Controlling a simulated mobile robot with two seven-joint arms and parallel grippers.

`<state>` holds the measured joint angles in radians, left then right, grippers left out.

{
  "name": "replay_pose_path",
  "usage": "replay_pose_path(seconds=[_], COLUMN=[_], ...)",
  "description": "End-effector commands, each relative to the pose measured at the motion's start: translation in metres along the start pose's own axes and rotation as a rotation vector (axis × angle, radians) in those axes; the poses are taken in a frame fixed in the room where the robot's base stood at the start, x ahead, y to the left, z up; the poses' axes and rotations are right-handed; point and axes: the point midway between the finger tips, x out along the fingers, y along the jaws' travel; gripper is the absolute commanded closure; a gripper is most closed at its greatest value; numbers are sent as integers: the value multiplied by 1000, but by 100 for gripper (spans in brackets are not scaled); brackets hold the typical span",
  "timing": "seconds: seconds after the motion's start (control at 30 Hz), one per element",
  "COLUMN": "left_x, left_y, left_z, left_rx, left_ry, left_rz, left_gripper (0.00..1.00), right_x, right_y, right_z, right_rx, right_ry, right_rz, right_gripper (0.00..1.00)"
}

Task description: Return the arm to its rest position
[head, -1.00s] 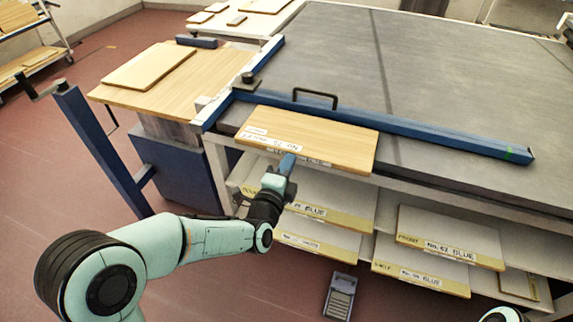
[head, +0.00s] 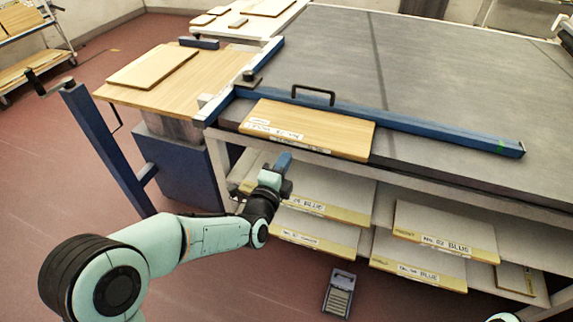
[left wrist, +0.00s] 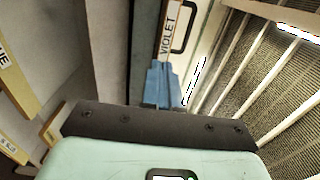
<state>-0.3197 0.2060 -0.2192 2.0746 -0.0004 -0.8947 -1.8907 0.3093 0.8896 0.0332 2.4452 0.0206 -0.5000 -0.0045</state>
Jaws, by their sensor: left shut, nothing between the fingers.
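My left arm comes in from the left in the head view. Its gripper (head: 283,162) has blue fingers that are shut and empty. It hangs in front of the table's near edge, just below and apart from a labelled wooden board (head: 308,129) lying on the table. In the left wrist view the blue fingers (left wrist: 162,86) are together with nothing between them. A label reading VIOLET (left wrist: 168,32) shows beyond them. My right gripper is not in view.
The large grey table (head: 440,75) carries a blue bar (head: 430,130) with a black handle (head: 313,96). Shelves with labelled boards (head: 440,232) lie below. A blue post with a crank (head: 105,145) stands at the left. A grey device (head: 340,292) lies on the red floor.

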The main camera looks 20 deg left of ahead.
Motion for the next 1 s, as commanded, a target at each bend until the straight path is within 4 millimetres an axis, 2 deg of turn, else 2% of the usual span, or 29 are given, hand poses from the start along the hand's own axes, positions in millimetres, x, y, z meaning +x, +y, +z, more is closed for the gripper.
replay_pose_path(seconds=[0.2,0.4,0.6,0.77,0.87,0.97,1.0], left_x=[-52,-86,-100,-100,-100,-107,-114], left_y=[-1,-1,0,6,32,82,107], left_z=[1,1,0,0,-4,-7,-8], left_rx=[-2,-1,-1,-22,-121,-319,-420], left_ry=[-1,-2,-1,2,6,-20,-49], left_rz=[0,0,0,26,131,329,425], left_gripper=[100,100,100,100,100,100,100], right_x=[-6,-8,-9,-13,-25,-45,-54], right_y=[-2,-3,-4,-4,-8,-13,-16], right_z=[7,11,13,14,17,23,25], right_rx=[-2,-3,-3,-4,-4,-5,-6], right_ry=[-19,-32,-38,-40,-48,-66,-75], right_rz=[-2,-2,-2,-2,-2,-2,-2], right_gripper=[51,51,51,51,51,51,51])
